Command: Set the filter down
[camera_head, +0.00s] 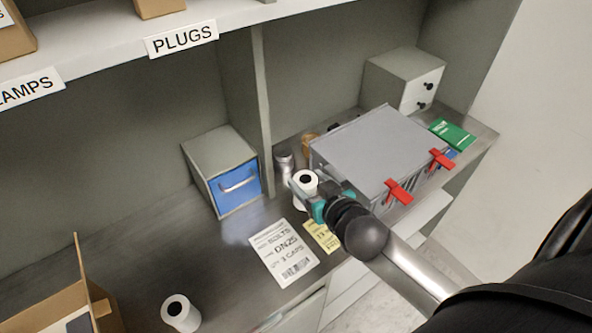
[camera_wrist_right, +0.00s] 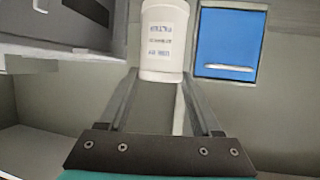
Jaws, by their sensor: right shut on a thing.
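The filter (camera_head: 305,178) is a white cylinder with a dark round hole in its top. My right gripper (camera_head: 310,192) is shut on it in front of the upright divider, by the left end of the grey case. In the right wrist view the filter (camera_wrist_right: 163,50) sits between the two fingers, its printed label upside down. I cannot tell whether its base touches the counter (camera_head: 225,262). A second white cylinder (camera_head: 180,314) stands at the front left. My left gripper is not in view.
A grey case (camera_head: 375,145) with red latches lies right of the filter. A blue-fronted drawer box (camera_head: 222,170) stands left. A metal cylinder (camera_head: 284,165) is just behind. A printed card (camera_head: 284,252) and a yellow note (camera_head: 321,236) lie in front.

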